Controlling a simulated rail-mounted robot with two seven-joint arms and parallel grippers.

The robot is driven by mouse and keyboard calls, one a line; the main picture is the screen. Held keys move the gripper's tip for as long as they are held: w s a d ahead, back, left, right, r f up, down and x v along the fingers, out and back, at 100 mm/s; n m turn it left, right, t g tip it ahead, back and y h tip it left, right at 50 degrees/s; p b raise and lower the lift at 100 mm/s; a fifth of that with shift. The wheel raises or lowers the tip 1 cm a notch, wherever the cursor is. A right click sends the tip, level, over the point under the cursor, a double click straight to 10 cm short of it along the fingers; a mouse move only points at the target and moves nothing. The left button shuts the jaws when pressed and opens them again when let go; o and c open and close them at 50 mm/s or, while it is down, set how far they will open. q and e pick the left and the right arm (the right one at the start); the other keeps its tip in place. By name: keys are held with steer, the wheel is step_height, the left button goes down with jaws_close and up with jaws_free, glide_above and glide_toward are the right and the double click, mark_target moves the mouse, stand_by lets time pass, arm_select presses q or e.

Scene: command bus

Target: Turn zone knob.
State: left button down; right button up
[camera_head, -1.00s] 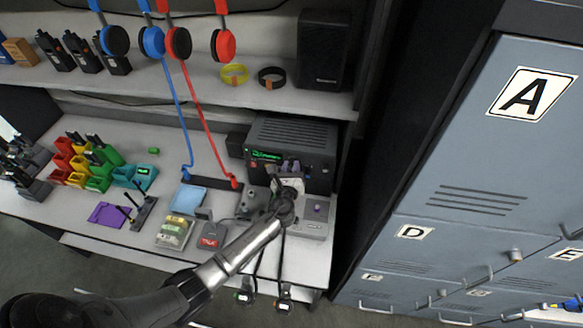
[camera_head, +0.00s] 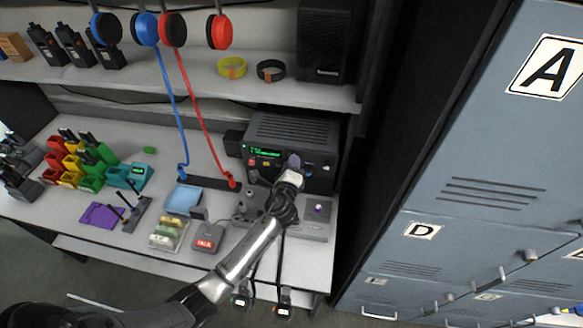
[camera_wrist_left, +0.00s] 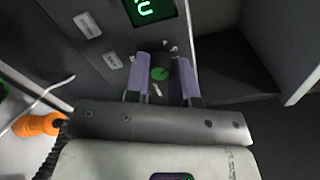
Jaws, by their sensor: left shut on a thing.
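A black radio unit (camera_head: 292,130) with a green lit display (camera_head: 264,152) stands at the back right of the desk. My left gripper (camera_head: 293,162) reaches its front panel, right of the display. In the left wrist view the purple fingers of my left gripper (camera_wrist_left: 161,78) are shut on a dark round knob (camera_wrist_left: 160,60) with a green face, one finger on each side. Its label cannot be read. In the head view my gripper hides this knob. My right gripper is in neither view.
A grey box (camera_head: 312,218) with a small purple part sits just right of my left arm. A TALK box (camera_head: 208,237) and a blue pad (camera_head: 183,197) lie to the left. Red and blue headset cords (camera_head: 205,145) hang near the radio. Lettered lockers (camera_head: 490,150) stand at the right.

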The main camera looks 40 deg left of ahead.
arm_select(q)
steer(key=shift+n+b, duration=1)
steer(key=shift+n, duration=2.1)
steer(key=c, duration=1)
jaws_free()
steer(key=shift+o, duration=0.2)
steer(key=v, duration=1.4)
steer(key=shift+b, duration=0.3)
